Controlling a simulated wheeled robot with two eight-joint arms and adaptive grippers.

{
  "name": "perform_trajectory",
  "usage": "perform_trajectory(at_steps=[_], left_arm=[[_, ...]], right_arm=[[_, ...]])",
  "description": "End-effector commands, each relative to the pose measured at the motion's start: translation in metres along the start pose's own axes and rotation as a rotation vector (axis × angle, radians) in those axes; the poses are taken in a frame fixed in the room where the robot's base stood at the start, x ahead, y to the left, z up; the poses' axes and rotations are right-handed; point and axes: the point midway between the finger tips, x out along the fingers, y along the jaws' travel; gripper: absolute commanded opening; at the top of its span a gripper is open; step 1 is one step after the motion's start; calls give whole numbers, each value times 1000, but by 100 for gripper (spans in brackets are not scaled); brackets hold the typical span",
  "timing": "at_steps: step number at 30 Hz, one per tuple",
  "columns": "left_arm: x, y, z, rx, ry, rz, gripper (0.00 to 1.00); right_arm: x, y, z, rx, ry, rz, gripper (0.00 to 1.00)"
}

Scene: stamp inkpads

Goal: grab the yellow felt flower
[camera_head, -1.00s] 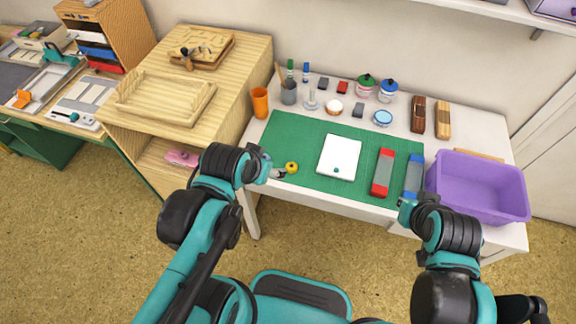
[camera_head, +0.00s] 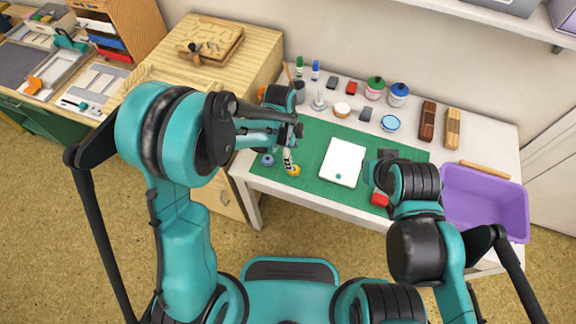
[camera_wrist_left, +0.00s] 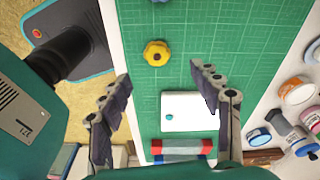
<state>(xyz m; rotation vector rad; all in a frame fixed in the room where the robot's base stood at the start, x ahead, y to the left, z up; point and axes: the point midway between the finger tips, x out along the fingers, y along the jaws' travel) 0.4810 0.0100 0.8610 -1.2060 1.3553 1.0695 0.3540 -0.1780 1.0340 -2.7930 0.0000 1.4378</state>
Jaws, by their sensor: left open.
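In the head view the left gripper (camera_head: 280,160) hangs over the mat's left side, beside the flower. My right gripper (camera_head: 376,166) is over the mat's right side, and its jaws cannot be made out.
A white pad (camera_head: 343,162) with a teal knob lies at mid-mat. A red-ended block (camera_head: 380,199) is partly hidden under my right arm. A purple bin (camera_head: 490,205) stands at the right. Jars, stamps and bottles line the back of the table.

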Motion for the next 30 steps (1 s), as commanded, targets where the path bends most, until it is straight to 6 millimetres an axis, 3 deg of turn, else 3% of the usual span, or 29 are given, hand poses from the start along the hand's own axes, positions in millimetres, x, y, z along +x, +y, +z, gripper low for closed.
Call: perform_trajectory(at_steps=[18,25,30], left_arm=[[76,4,2,3,0,0,63],[77,4,2,2,0,0,63],[77,4,2,2,0,0,31]], right_arm=[[28,0,20,0,0,0,0],[27,0,19,0,0,0,0],[27,0,19,0,0,0,0]])
